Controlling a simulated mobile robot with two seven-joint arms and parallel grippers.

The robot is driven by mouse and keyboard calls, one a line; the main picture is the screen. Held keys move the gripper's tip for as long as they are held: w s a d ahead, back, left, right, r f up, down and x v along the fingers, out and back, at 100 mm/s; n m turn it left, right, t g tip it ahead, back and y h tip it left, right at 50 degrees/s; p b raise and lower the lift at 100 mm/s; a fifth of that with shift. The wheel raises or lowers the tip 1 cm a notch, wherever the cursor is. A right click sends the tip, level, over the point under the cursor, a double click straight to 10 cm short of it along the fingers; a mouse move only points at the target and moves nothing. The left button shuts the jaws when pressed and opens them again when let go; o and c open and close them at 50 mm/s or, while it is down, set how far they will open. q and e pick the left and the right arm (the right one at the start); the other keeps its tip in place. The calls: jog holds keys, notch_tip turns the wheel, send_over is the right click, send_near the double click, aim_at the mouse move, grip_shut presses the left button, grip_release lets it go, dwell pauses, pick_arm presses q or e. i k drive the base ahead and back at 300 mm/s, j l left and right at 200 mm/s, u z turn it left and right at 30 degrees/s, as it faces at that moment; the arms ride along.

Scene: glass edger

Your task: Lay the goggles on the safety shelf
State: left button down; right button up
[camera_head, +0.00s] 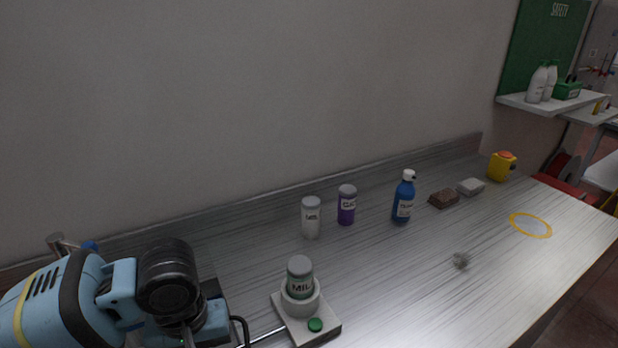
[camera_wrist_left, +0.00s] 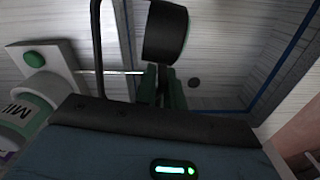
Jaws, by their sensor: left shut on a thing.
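The safety shelf (camera_head: 552,103) is a white ledge at the upper right, below the green SAFETY board (camera_head: 553,45). My left gripper (camera_wrist_left: 160,85) is low at the left of the head view, where my arm hides its fingers. In the left wrist view, its dark green fingers are shut at a black rounded thing (camera_wrist_left: 166,32). I cannot tell whether this is the goggles, and I make out no goggles elsewhere. A black loop (camera_wrist_left: 97,45) stands beside the fingers. My right gripper is not in view.
White bottles (camera_head: 537,84) and a green box (camera_head: 567,90) occupy the shelf; its front left part looks bare. Near my gripper, a labelled jar (camera_head: 299,267) sits in a holder with a green button (camera_head: 315,325). Several bottles, blocks and a yellow ring (camera_head: 530,225) are on the bench.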

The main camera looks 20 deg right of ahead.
aim_at(582, 93)
jog(key=k+l, duration=0.1)
jog(key=l, duration=0.35)
jog(key=k+l, duration=0.1)
jog(key=l, duration=0.3)
jog(key=k+l+z, duration=0.1)
jog(key=l, duration=0.35)
jog(key=k+l, duration=0.1)
jog(key=l, duration=0.85)
jog(key=i+l+z, duration=0.15)
jog(key=l, duration=0.35)
jog(key=i+l, duration=0.1)
jog(key=l, duration=0.4)
jog(key=i+l+z, duration=0.1)
jog(key=l, duration=0.35)
jog(key=i+l, duration=0.1)
jog(key=l, duration=0.4)
jog(key=i+l+z, duration=0.15)
jog(key=l, duration=0.35)
jog(key=i+l, duration=0.1)
jog(key=l, duration=0.35)
jog(key=i+l+z, duration=0.1)
jog(key=l, duration=0.35)
